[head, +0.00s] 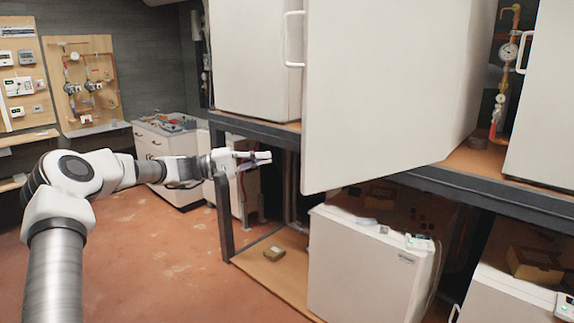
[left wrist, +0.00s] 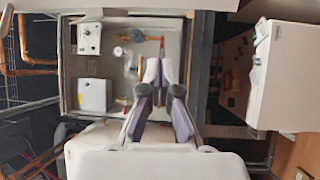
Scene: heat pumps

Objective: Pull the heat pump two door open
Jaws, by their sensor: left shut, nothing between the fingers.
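A large white panel (head: 380,90), which looks like a heat pump door standing out from the rack, fills the upper middle of the head view. A white bar handle (head: 293,40) shows at its left edge. My left gripper (head: 266,158) is shut and empty, pointing right, in front of the rack and left of the panel's lower corner. It is apart from the handle, which is higher up. In the left wrist view my left gripper (left wrist: 160,75) is seen in front of a framed bay with a white box (left wrist: 93,95) and fittings. My right gripper is out of view.
A dark metal rack beam (head: 260,130) runs below the upper units. A lower white unit (head: 360,265) stands beneath the panel. Another white unit (head: 248,60) is at upper left. The reddish floor (head: 150,260) is open at left.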

